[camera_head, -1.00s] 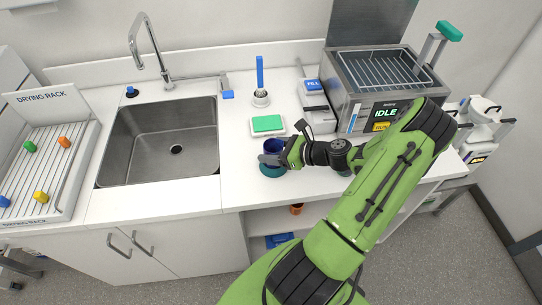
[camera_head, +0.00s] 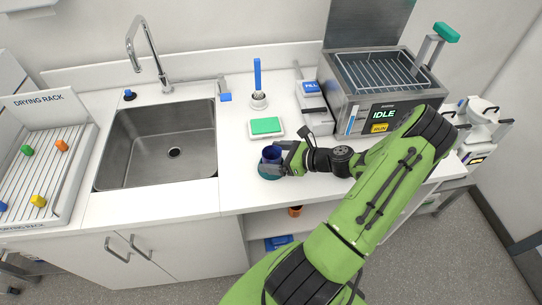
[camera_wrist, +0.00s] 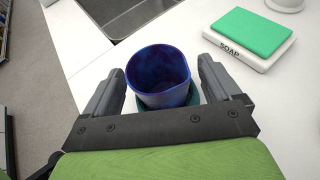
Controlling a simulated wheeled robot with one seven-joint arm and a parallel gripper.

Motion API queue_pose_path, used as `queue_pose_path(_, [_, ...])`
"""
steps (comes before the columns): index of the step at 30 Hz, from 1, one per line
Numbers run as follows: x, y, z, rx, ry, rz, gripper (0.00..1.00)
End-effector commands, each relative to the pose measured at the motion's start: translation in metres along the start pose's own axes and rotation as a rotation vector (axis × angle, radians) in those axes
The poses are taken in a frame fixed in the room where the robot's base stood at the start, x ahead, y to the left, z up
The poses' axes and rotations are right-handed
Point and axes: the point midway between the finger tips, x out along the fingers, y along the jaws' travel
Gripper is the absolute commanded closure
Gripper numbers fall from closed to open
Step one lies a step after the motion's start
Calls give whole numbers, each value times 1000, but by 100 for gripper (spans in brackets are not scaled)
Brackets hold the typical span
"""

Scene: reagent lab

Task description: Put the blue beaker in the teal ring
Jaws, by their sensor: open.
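The blue beaker (camera_head: 271,153) stands upright at the teal ring (camera_head: 266,176) on the white counter. In the wrist view the beaker (camera_wrist: 158,72) is between my two fingers, with a gap on each side, and looks empty. The teal ring (camera_wrist: 168,103) shows around and below its base, so the base appears to be within the ring; the exact seating is hidden. My gripper (camera_head: 277,165) is open around the beaker, and it also shows in the wrist view (camera_wrist: 160,88).
A soap dish with a green top (camera_head: 266,127) sits behind the beaker. A steel sink (camera_head: 160,145) is to the left, a brush in a holder (camera_head: 259,98) at the back, and a bath unit marked IDLE (camera_head: 385,95) at the right. The counter's front edge is close.

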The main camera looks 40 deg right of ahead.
Motion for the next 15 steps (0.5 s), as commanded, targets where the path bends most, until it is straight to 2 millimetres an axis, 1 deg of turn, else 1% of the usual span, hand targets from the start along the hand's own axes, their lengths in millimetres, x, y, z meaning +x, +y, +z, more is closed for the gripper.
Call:
queue_pose_path(1, [-13,-1,0,1,1,-7,9])
queue_pose_path(6, [-61,-1,1,0,2,-8,9])
queue_pose_path(9, [-84,-1,1,0,2,-6,9])
queue_pose_path(12, [-99,-1,1,1,0,-4,9])
queue_pose_path(15, [-106,0,0,1,0,-1,9])
